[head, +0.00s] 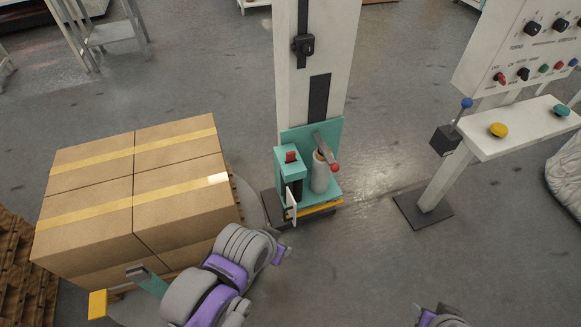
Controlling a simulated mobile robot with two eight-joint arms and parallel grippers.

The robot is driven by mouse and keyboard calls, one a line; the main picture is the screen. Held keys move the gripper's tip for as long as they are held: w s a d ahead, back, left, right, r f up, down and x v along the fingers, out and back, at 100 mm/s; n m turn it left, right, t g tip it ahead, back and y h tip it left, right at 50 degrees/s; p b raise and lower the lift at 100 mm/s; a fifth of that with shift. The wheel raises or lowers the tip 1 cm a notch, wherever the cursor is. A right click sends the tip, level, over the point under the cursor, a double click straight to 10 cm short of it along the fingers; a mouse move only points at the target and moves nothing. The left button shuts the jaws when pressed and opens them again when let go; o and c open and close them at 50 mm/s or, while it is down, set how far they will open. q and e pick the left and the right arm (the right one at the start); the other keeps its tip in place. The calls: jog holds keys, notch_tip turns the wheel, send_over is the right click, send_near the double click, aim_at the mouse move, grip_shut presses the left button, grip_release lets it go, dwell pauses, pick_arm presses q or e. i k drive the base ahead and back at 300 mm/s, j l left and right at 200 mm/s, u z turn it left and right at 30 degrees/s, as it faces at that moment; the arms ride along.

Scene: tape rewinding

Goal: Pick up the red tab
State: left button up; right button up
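A small red tab (291,156) sits on top of the teal housing (287,172) at the foot of the white wrapping mast (310,70). A pale roll (319,173) stands upright beside it, with a grey lever (324,146) by its top. The lever ends in a red ball (334,167). My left arm, grey and purple, reaches up from the bottom, left of the middle. Its end is below the teal housing and apart from the red tab. Its fingertips are not clear. Only a small piece of my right arm shows at the bottom edge.
Stacked cartons (133,195) with yellow tape stand at the left. A control panel (530,55) with knobs and a shelf (525,128) with yellow and green buttons stand at the right. The grey floor between the mast and the panel is clear.

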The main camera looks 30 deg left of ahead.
aim_at(290, 155)
jog(key=i+u, duration=0.1)
jog(key=u, duration=0.4)
jog(key=i+j+u, duration=0.1)
jog(key=u, duration=0.4)
jog(key=i+u, duration=0.1)
jog(key=u, duration=0.85)
jog(key=i+l, duration=0.05)
